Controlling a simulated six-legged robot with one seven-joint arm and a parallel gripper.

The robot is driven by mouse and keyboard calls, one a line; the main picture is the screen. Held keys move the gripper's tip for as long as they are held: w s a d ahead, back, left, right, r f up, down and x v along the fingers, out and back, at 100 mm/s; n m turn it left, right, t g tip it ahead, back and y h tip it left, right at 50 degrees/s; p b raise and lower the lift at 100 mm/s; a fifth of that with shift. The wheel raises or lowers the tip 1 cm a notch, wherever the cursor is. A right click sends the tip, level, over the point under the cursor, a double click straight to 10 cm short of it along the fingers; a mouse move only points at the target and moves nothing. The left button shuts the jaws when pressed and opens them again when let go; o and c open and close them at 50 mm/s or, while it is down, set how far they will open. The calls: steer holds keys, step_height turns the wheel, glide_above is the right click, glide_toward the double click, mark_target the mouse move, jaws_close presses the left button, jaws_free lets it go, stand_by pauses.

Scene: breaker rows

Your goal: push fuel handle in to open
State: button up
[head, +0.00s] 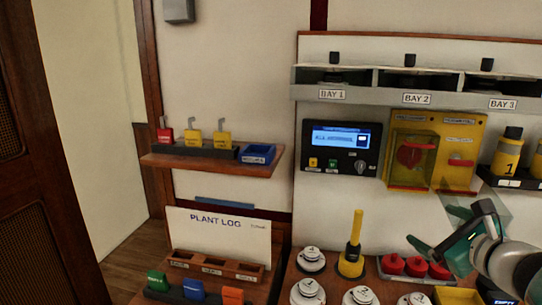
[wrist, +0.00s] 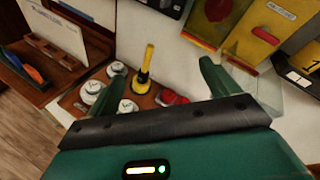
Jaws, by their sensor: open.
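A yellow panel (head: 474,133) on the wall carries a small red handle (head: 461,161), which I take for the fuel handle. Its printed label is too small to read surely. In the wrist view the red handle (wrist: 266,36) shows at the upper right, on its yellow plate. A clear flap (head: 478,212) hangs below the panel, and it shows in the wrist view (wrist: 262,88) behind the right finger. My gripper (head: 447,229) is open and empty, below and in front of the panel, apart from the handle. Both fingers (wrist: 160,80) show in the wrist view.
Left of the panel is a yellow-covered box with a red knob (head: 412,155). Yellow canisters (head: 508,150) stand on a shelf at right. A yellow upright handle (head: 353,240), white round pieces (head: 311,258) and red knobs (head: 392,264) are on the bench below.

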steer(key=s+a+f+n+g+y, duration=0.2)
steer(key=a+f+n+g, duration=0.1)
steer(key=a+n, duration=0.5)
steer(key=s+a+f+n+g+y, duration=0.1)
steer(key=s+a+f+n+g, duration=0.2)
steer(key=a+n, duration=0.45)
steer(key=s+a+f+n+g+h, duration=0.3)
steer(key=s+a+f+n, duration=0.3)
steer(key=n, duration=0.7)
steer(key=shift+s+n+g+h, duration=0.4)
steer(key=shift+s+h, duration=0.3)
steer(key=shift+s, duration=0.4)
steer(key=shift+f, duration=0.1)
